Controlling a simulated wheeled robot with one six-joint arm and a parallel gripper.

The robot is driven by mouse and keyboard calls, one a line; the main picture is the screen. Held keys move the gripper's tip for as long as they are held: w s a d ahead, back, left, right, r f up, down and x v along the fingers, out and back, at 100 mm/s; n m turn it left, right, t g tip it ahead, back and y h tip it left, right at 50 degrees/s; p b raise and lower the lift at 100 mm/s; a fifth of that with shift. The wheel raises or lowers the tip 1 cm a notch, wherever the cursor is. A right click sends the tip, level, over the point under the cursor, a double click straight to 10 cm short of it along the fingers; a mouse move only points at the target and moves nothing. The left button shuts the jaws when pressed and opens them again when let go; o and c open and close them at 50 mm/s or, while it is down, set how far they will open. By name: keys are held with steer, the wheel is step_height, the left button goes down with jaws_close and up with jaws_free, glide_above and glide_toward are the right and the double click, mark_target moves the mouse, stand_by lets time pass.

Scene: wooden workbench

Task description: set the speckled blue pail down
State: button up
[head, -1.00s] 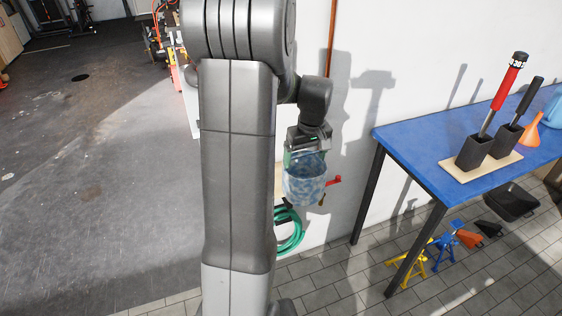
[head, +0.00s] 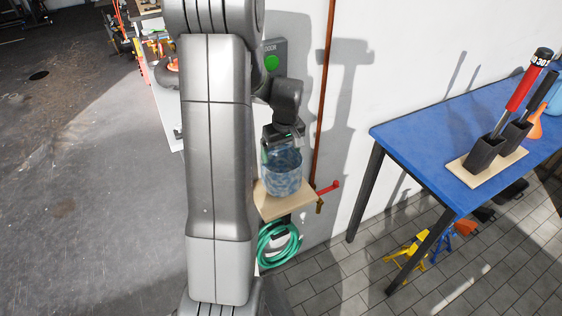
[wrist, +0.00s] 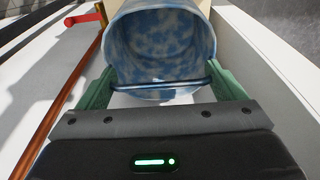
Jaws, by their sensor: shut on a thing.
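The speckled blue pail (head: 283,178) hangs upright below my gripper (head: 281,148) in the head view, over a small light wooden shelf (head: 290,208) on the wall. I cannot tell whether its base touches the shelf. In the wrist view the pail (wrist: 165,45) shows its open mouth, and its rim and handle lie between the green fingers of my gripper (wrist: 165,90). The gripper is shut on the pail. The pail hides much of the shelf's top.
A coiled green hose (head: 278,246) hangs below the shelf. A red-handled tap (head: 329,188) is close on the shelf's right, by a copper pipe (head: 324,90). A blue-topped table (head: 420,150) with tools stands at the right. Tiled floor lies between.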

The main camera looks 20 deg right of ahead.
steer(key=shift+f+p, duration=0.3)
steer(key=shift+f, duration=1.8)
steer(key=shift+f, duration=0.2)
steer(key=o, duration=1.1)
steer(key=shift+r, duration=0.15)
steer(key=r, duration=0.4)
steer(key=s+r+b, duration=0.1)
steer(key=r, duration=0.7)
steer(key=shift+s, duration=0.4)
